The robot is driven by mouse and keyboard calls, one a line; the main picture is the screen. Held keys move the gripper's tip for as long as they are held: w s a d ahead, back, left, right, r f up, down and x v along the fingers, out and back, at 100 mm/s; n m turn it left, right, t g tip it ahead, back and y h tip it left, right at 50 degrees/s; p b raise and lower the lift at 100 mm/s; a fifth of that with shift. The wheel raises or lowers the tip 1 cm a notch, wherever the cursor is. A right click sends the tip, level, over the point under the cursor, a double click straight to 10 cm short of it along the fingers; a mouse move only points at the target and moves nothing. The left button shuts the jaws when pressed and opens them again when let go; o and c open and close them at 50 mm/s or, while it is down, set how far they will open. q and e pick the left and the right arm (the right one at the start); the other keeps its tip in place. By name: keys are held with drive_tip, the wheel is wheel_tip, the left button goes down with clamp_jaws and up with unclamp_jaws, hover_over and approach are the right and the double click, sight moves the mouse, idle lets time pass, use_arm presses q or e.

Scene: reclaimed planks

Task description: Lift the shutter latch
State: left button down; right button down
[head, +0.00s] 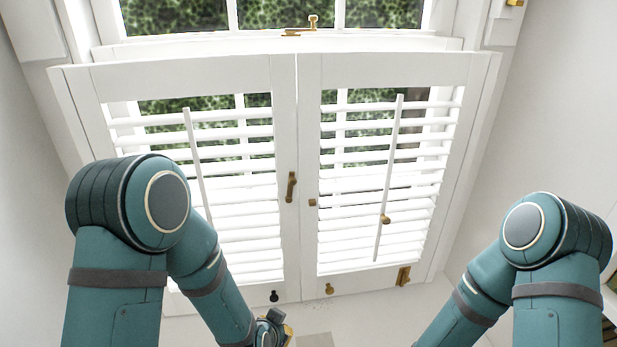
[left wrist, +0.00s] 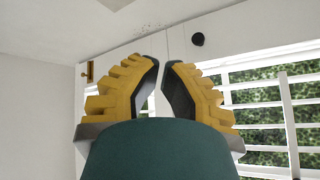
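The brass shutter latch (head: 291,186) is a small upright bar on the inner stile of the left shutter (head: 285,120). A small brass catch (head: 312,202) sits beside it on the right shutter (head: 310,120). Both shutters look closed, with a thin seam between them. My left gripper (head: 285,330) is at the bottom of the head view, well below the latch and partly cut off. In the left wrist view its yellow fingers (left wrist: 163,62) have their tips almost together, with nothing between them. The latch is not visible there. My right gripper is below the head view.
A black knob (head: 274,296) and a brass knob (head: 329,289) are on the shutters' lower rails. A brass fitting (head: 403,275) is at lower right. Tilt rods (head: 197,165) and (head: 388,170) stand before the slats. Space before the latch is clear.

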use_arm(q)
drive_tip(key=w+d+r+m+t, duration=0.2)
drive_tip(key=w+r+m+t, duration=0.1)
drive_tip(key=r, duration=0.4)
drive_tip(key=w+d+r+m+t, duration=0.3)
drive_tip(key=w+r, duration=0.1)
drive_tip(key=r, duration=0.4)
drive_tip(key=m+t+p, duration=0.1)
drive_tip(key=m+t, duration=0.4)
drive_tip(key=m, duration=0.1)
approach(310, 173)
drive_tip(key=s+d, duration=0.3)
drive_tip(key=s, duration=0.1)
drive_tip(key=w, duration=0.3)
drive_tip(key=w+a, duration=0.1)
drive_tip(key=w, duration=0.2)
drive_tip(key=w+p, duration=0.1)
drive_tip(key=w, duration=0.2)
drive_tip(key=shift+w+a+r, duration=0.15)
drive_tip(key=shift+a+r, duration=0.05)
drive_tip(key=shift+r, duration=0.1)
drive_tip(key=shift+a+f+h, duration=0.1)
drive_tip(key=shift+a+h, duration=0.2)
drive_tip(key=shift+a, duration=0.2)
